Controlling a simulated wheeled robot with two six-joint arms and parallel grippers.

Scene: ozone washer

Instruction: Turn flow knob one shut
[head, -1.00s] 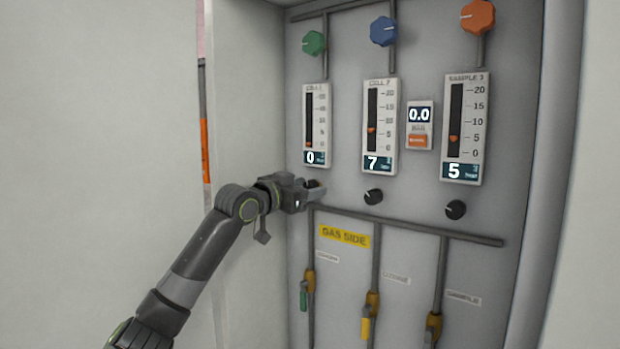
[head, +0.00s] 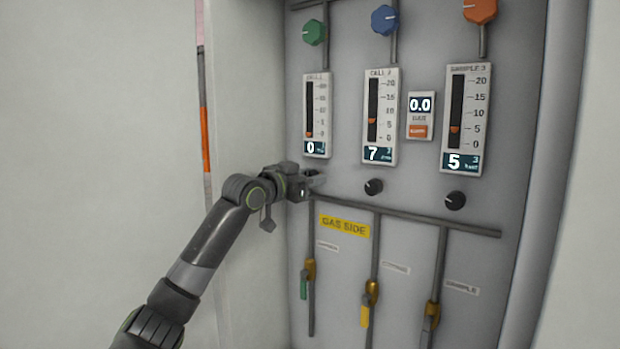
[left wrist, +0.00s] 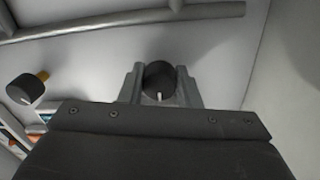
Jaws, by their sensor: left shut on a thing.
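Flow knob one is a small black knob with a white pointer line, seen in the left wrist view (left wrist: 159,82). My left gripper (head: 316,179) is at the panel below the first flow meter (head: 317,118), and its fingers are shut around the knob, one on each side. In the head view the gripper mostly hides this knob. The first meter's display reads 0, with its red marker near the bottom of the scale. My right gripper is not in view.
Two more black knobs, the middle (head: 373,187) and right (head: 455,200), sit below meters reading 7 and 5. A horizontal pipe (head: 420,219) runs just below. The cabinet's side wall (head: 250,90) is close to my left arm.

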